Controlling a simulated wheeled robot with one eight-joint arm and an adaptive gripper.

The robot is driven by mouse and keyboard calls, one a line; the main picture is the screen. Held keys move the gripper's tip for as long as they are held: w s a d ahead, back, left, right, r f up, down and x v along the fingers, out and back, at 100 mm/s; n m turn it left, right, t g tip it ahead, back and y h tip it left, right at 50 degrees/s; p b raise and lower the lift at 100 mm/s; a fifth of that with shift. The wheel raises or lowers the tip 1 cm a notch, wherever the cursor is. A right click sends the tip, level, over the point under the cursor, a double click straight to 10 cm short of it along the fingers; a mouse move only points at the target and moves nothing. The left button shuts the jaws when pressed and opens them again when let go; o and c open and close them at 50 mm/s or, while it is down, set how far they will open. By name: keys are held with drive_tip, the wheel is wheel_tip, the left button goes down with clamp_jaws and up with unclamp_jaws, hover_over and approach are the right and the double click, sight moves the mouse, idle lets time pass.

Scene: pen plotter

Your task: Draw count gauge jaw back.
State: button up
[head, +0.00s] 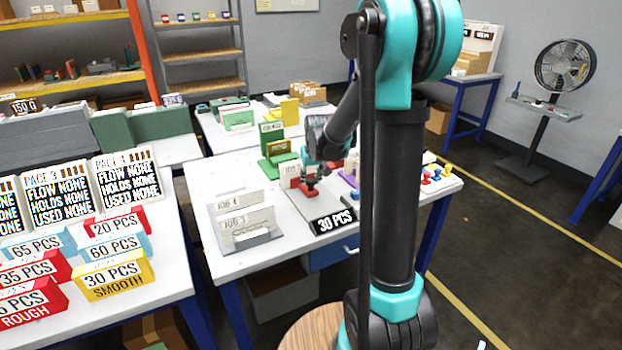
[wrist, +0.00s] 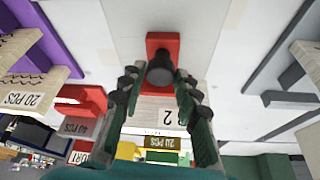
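The count gauge (head: 318,206) is a pale plate on the white table with a red part on it and a black sign reading 30 PCS (head: 333,222) at its front. In the wrist view a red block (wrist: 163,42) carries a dark round knob (wrist: 160,70); I take this to be the jaw, but cannot be sure. My gripper (head: 311,190) is low over the gauge. In the wrist view my gripper (wrist: 160,84) has its fingers apart, one on each side of the knob, with no clear contact. My arm hides part of the gauge's right side.
A rack with JOB cards (head: 246,222) stands left of the gauge. A green stand (head: 276,150) is behind it. Colored knobs (head: 436,173) sit at the table's right. Page boards and PCS blocks (head: 113,275) fill the left table. A purple piece (wrist: 40,40) shows in the wrist view.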

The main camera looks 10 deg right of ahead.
clamp_jaws()
drive_tip(key=shift+s+d, duration=0.3)
drive_tip(key=shift+s, duration=0.65)
drive_tip(key=shift+s+d, duration=0.3)
drive_tip(key=shift+s, duration=0.65)
drive_tip(key=shift+s+d, duration=0.3)
drive_tip(key=shift+s, duration=0.65)
drive_tip(key=o, duration=0.5)
unclamp_jaws()
drive_tip(key=shift+o, duration=0.2)
drive_tip(key=shift+r, duration=0.1)
drive_tip(key=v, duration=1.2)
drive_tip(key=s+d+f+m, duration=0.1)
drive_tip(key=s+d+f, duration=0.1)
drive_tip(key=s+f, duration=1.3)
drive_tip(key=s, duration=0.4)
drive_tip(key=shift+s, duration=0.2)
